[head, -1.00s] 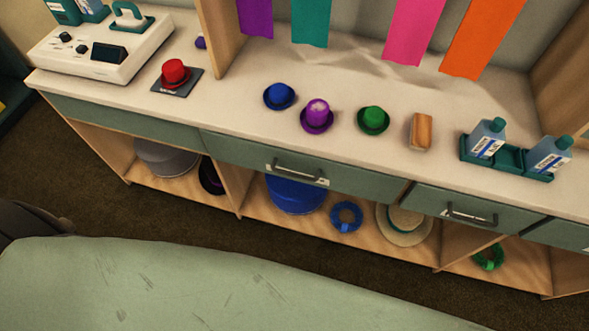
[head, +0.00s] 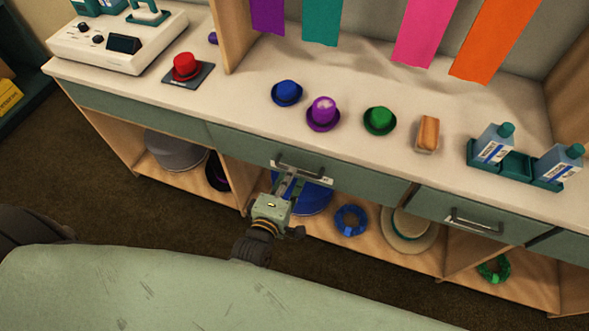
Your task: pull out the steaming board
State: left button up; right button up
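The steaming board cannot be told for certain. A green front panel (head: 345,182) below the counter's middle bears a dark bar handle (head: 300,170) with a small pale label, and it sits flush with the counter front. My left gripper (head: 287,180) is just below and in front of this handle, pointing at it. Its fingertips overlap the handle's left part in the head view, so I cannot tell whether they touch it or how far apart they are. My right gripper is not in view.
Small hats, including a purple one (head: 322,114), and a wooden-backed brush (head: 428,133) stand on the counter (head: 250,105). A second handled front (head: 470,211) is to the right. A bottle rack (head: 515,166) stands at right.

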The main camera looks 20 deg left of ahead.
pick_arm(q)
jog(key=shift+x, duration=1.95)
grip_shut()
